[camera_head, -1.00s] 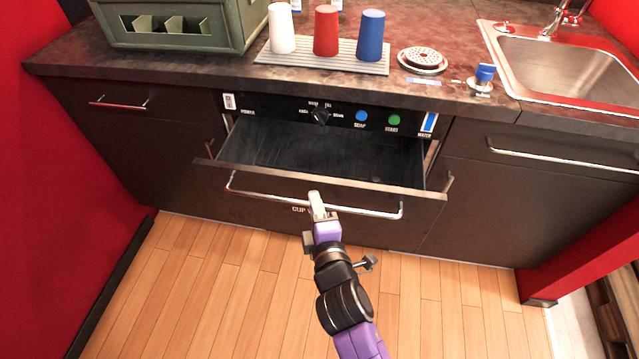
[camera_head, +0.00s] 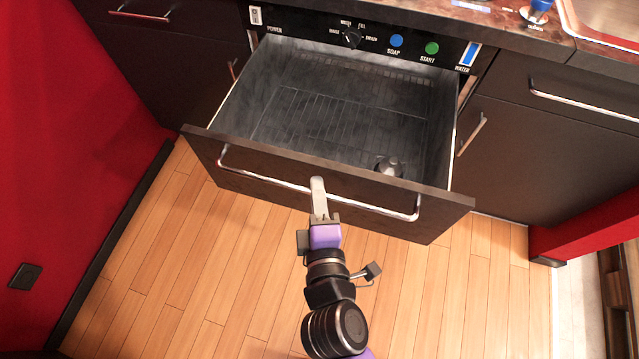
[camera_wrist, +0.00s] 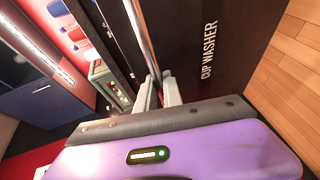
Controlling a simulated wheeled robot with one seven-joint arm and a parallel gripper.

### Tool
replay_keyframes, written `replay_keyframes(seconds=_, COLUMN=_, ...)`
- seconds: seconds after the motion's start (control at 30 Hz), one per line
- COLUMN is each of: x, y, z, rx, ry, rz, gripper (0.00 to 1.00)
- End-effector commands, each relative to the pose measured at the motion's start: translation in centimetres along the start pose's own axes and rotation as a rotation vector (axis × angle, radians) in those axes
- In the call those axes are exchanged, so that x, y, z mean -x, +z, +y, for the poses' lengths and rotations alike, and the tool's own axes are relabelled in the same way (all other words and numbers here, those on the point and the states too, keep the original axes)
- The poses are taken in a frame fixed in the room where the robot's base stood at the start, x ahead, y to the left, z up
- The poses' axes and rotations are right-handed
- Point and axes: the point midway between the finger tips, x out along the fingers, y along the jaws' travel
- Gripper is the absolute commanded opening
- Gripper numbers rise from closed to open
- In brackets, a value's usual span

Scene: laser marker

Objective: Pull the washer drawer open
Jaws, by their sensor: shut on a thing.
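The washer drawer (camera_head: 240,172) is pulled well out below the control panel, and its dark interior with a wire rack (camera_head: 330,125) shows. A small round metal fitting (camera_head: 388,167) sits on the drawer floor near the front. A long silver bar handle (camera_head: 260,178) runs along the drawer front. My gripper (camera_head: 318,186) is shut on the handle near its middle. In the wrist view the two fingers (camera_wrist: 158,92) are on either side of the handle bar (camera_wrist: 143,40), beside the "CUP WASHER" lettering (camera_wrist: 209,50).
The control panel (camera_head: 370,38) has a knob and blue and green buttons. Cabinets with handles flank the drawer, one on the right (camera_head: 540,120). A red wall (camera_head: 70,180) stands at the left. The wooden floor (camera_head: 230,260) in front is clear around my arm.

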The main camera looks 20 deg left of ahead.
Motion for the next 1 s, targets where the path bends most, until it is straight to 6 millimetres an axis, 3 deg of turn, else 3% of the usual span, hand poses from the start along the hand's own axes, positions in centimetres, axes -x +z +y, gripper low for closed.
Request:
replay_keyframes(seconds=0.23, x=0.0, y=0.0, z=-0.1, rx=0.0, ry=-0.002, rz=0.0, gripper=0.0)
replay_keyframes(seconds=0.27, x=0.0, y=0.0, z=-0.1, rx=0.0, ry=-0.002, rz=0.0, gripper=0.13)
replay_keyframes(seconds=0.37, x=0.0, y=0.0, z=-0.1, rx=0.0, ry=-0.001, rz=0.0, gripper=0.32)
replay_keyframes(seconds=0.73, x=0.3, y=0.0, z=-0.1, rx=0.0, ry=-0.001, rz=0.0, gripper=0.33)
replay_keyframes(seconds=1.0, x=3.9, y=0.0, z=-0.2, rx=-0.001, ry=-0.004, rz=0.0, gripper=0.33)
